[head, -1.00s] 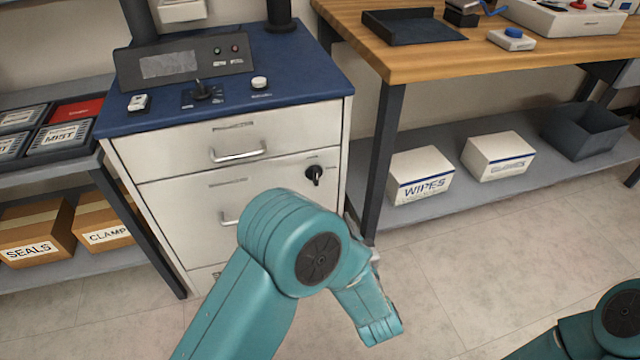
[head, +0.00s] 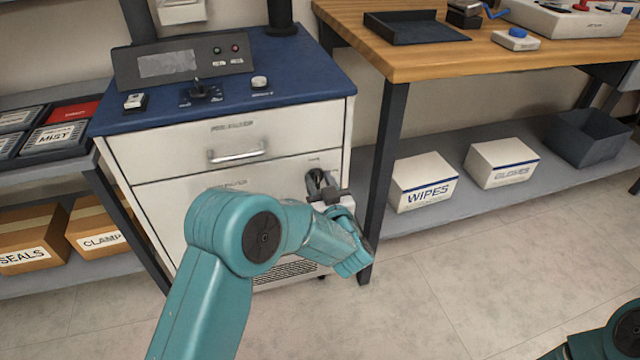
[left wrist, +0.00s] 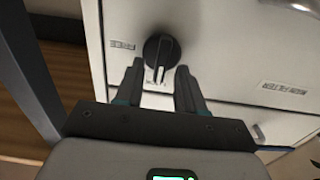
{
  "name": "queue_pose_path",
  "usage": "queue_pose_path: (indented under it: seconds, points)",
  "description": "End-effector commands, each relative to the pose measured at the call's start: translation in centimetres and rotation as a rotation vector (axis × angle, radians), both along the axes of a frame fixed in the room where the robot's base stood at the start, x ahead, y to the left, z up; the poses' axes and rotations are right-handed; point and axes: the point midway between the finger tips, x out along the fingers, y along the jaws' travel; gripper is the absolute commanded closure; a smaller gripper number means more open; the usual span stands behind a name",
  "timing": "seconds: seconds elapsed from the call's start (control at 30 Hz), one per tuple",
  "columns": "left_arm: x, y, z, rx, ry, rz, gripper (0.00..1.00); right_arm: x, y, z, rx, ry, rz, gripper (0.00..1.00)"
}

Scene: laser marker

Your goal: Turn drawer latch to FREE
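The drawer latch is a round black knob (left wrist: 161,50) on the white cabinet front; it has a white pointer line that points down towards my gripper in the left wrist view. In the head view the latch (head: 316,180) is at the cabinet's right side, partly hidden by my left gripper (head: 325,188). In the left wrist view my left gripper (left wrist: 160,72) is open, its two dark fingers apart, with the tips either side of the knob's near part. I cannot tell whether they touch it. The labels near the knob are too blurred to read.
The upper drawer's handle (head: 238,152) sticks out left of the latch. The workbench's dark leg (head: 383,170) stands close to the cabinet's right. A WIPES box (head: 424,182) lies on the low shelf. The floor in front is clear.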

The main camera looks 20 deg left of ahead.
Motion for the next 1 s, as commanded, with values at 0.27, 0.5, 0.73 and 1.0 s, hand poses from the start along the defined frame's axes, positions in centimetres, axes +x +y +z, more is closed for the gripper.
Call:
queue_pose_path:
  seconds: [0.27, 0.5, 0.73, 1.0]
  points:
    - [0.0, 0.0, 0.0, 0.000, 0.000, 0.000, 1.00, 0.0, 0.0, 0.0, 0.000, 0.000, 0.000, 0.57]
    - [0.0, 0.0, 0.0, 0.014, 0.010, 0.001, 1.00, -0.1, 0.0, 0.3, 0.001, 0.004, 0.000, 0.57]
    - [0.1, -0.1, 0.2, 0.093, 0.065, 0.001, 1.00, -0.5, 0.2, 1.5, 0.003, 0.014, 0.007, 0.57]
    - [0.2, -0.3, 0.3, 0.282, 0.194, 0.002, 1.00, -0.9, 0.6, 3.7, 0.007, 0.021, 0.024, 0.57]
